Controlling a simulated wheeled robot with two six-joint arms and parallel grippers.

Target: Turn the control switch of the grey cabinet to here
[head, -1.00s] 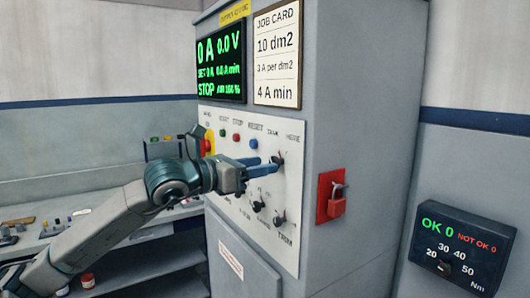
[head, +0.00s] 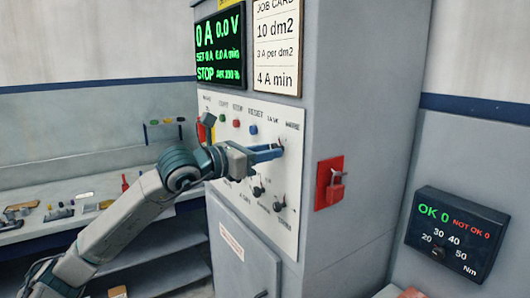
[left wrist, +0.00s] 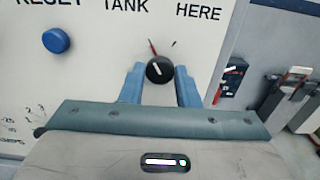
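The grey cabinet (head: 340,110) has a white control panel with a black control switch (head: 279,143) at its upper right. In the left wrist view the switch (left wrist: 160,70) is a round black knob with a white mark, below the labels TANK and HERE. A red line on the panel slants up toward TANK, and a short dark tick points toward HERE. My left gripper (head: 279,153) is at the switch. Its two blue fingers (left wrist: 160,86) stand on either side of the knob, with a visible gap on each side. My right gripper is not in view.
A blue RESET button (left wrist: 56,40) is left of the switch. Two smaller black knobs sit lower on the panel. A torque display box (head: 459,236) is at the right, and a cluttered bench (head: 60,235) at the left.

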